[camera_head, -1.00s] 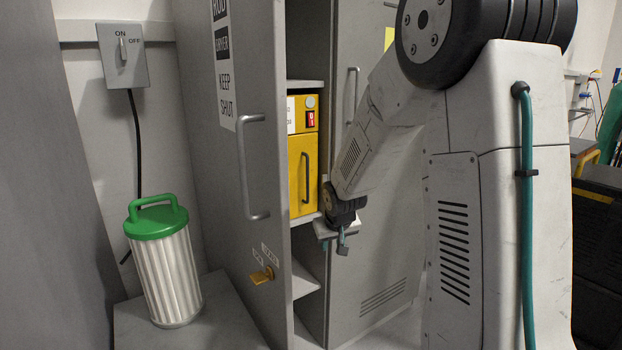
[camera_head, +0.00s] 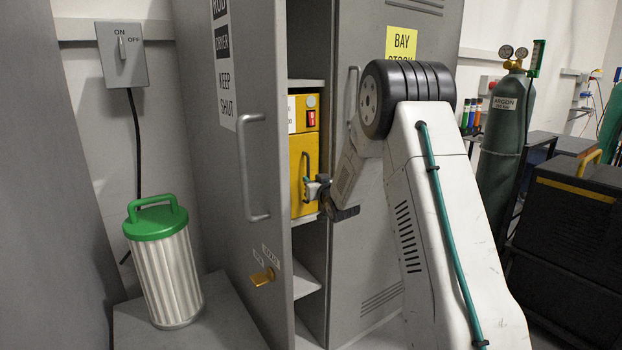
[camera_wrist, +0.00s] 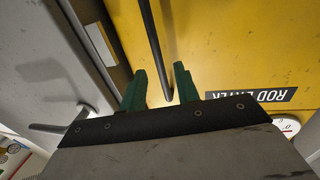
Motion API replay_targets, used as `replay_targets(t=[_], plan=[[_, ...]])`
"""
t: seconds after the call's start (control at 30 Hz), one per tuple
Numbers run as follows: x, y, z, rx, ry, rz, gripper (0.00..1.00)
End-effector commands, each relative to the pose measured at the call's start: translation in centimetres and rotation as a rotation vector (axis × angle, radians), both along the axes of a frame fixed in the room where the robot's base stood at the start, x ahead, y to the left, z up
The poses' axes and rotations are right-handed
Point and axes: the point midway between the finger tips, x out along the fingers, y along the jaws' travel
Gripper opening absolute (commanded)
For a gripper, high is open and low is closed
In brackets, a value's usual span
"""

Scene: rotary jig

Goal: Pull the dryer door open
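The yellow dryer (camera_head: 299,112) sits on a shelf inside the grey cabinet, its yellow door (camera_head: 297,150) closed. A dark vertical bar handle (camera_head: 306,158) is on the door. My gripper (camera_head: 310,188) is at the handle, in front of the door. In the wrist view, my gripper (camera_wrist: 160,88) is open, with its two green fingers on either side of the handle bar (camera_wrist: 155,50). The fingers look apart from the bar; the depth between them is hard to tell. Part of the handle is hidden by my gripper in the head view.
The cabinet's left door (camera_head: 225,190) stands open at the left, its handle (camera_head: 247,170) facing the opening. The right door (camera_head: 372,290) is close to my arm. A green-lidded canister (camera_head: 165,265) stands at the left. Gas bottles and a black machine (camera_head: 565,215) are at the right.

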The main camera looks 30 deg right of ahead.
Motion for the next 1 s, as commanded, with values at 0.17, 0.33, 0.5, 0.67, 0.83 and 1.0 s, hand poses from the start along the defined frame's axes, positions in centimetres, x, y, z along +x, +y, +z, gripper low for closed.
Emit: replay_targets(t=[0.17,0.33,0.5,0.67,0.83,1.0], plan=[[2.4,-0.4,-0.1,0.0,0.001,0.0,0.31],[3.2,-0.5,0.0,0.001,0.001,-0.001,0.31],[3.3,-0.6,0.0,0.001,0.001,-0.001,0.31],[3.3,-0.6,0.0,0.001,0.001,-0.001,0.04],[3.2,-1.1,0.0,0.002,0.001,-0.003,0.0],[2.4,-1.7,0.0,0.001,0.001,-0.03,0.0]])
